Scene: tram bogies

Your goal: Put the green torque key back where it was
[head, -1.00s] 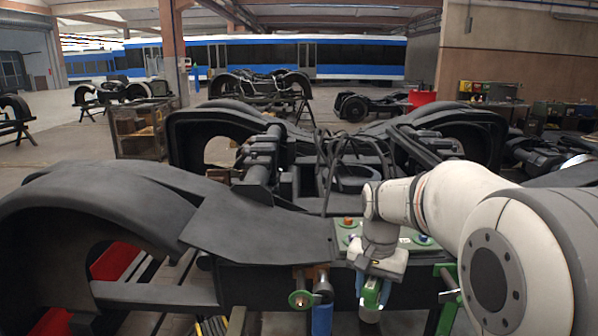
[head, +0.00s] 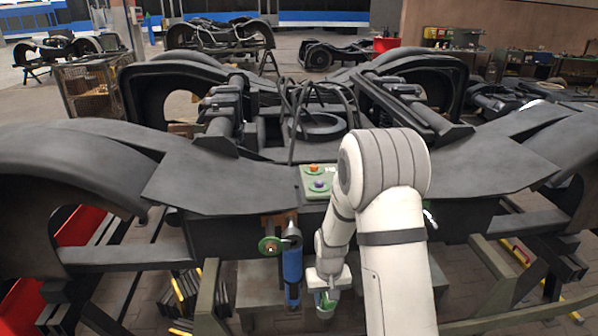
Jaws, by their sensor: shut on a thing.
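My gripper (head: 327,308) hangs low in front of the bogie's front beam, at the lower middle of the head view. It is shut on a green thing (head: 321,299), which seems to be the green torque key. The fingers and the wrist hide most of its shape. To the left of the gripper, a blue cylinder (head: 292,268) hangs upright from the front beam. Beside it, a green disc with a reddish middle (head: 269,246) sits at a brown bracket. A pale green panel (head: 313,171) with an orange knob and a purple-blue knob lies on the bogie, partly behind my arm.
The dark bogie frame (head: 220,182) fills the middle, with a wheel arch on each side. Stand legs (head: 207,300) and yellow-marked bars are below. A red part (head: 80,228) shows at left. Other bogies and a tram stand behind.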

